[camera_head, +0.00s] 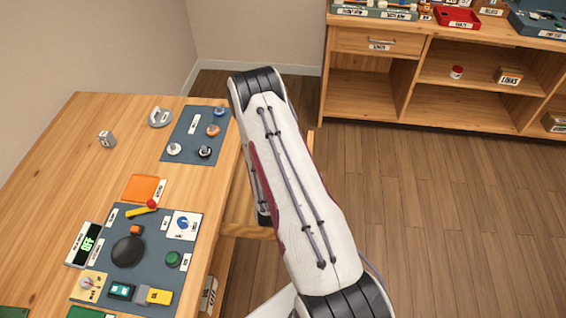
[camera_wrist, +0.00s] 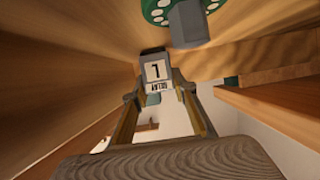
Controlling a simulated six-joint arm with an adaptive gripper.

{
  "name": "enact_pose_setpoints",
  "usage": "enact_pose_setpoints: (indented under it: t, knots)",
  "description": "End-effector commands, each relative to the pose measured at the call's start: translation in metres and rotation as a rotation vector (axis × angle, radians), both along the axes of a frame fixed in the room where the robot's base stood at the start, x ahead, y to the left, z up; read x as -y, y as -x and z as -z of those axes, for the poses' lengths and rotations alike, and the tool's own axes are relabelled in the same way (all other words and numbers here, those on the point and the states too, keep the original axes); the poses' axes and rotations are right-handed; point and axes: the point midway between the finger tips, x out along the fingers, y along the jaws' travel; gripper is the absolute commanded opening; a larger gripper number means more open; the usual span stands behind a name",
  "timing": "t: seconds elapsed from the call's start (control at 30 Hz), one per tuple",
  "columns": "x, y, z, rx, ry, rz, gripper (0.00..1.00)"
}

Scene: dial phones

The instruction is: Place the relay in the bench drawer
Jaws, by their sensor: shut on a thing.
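In the wrist view, my gripper (camera_wrist: 158,88) is shut on the relay (camera_wrist: 155,68), a small grey block with a white label. Wooden surfaces surround it closely. In the head view, my arm hides the gripper and the relay. What looks like the bench drawer (camera_head: 247,222) sticks out from the bench's right side, partly behind my arm. Its inside is hidden. Whether the relay touches any wood, I cannot tell.
The bench (camera_head: 70,185) carries a dark control panel (camera_head: 157,264), a blue-grey mat (camera_head: 184,150) with several knobs, and a small grey block (camera_head: 106,139). A wooden shelf unit (camera_head: 450,112) stands behind. A green disc with white dots (camera_wrist: 158,9) shows close in the wrist view.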

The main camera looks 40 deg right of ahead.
Motion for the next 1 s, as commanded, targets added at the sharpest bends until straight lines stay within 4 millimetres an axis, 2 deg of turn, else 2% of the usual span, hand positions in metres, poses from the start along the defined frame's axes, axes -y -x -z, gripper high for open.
enact_pose_setpoints:
  t: [0.17,0.2,0.23,0.77,1.0]
  knots:
    - [0.0,0.0,0.003,0.0,0.0,0.0,0.04]
    - [0.0,0.0,0.003,0.0,0.0,0.0,0.37]
    - [0.0,0.0,0.003,0.0,0.0,0.0,0.43]
    - [0.0,0.0,-0.001,0.0,0.0,0.0,0.43]
    - [-0.012,0.011,-0.007,-0.002,0.001,-0.001,0.43]
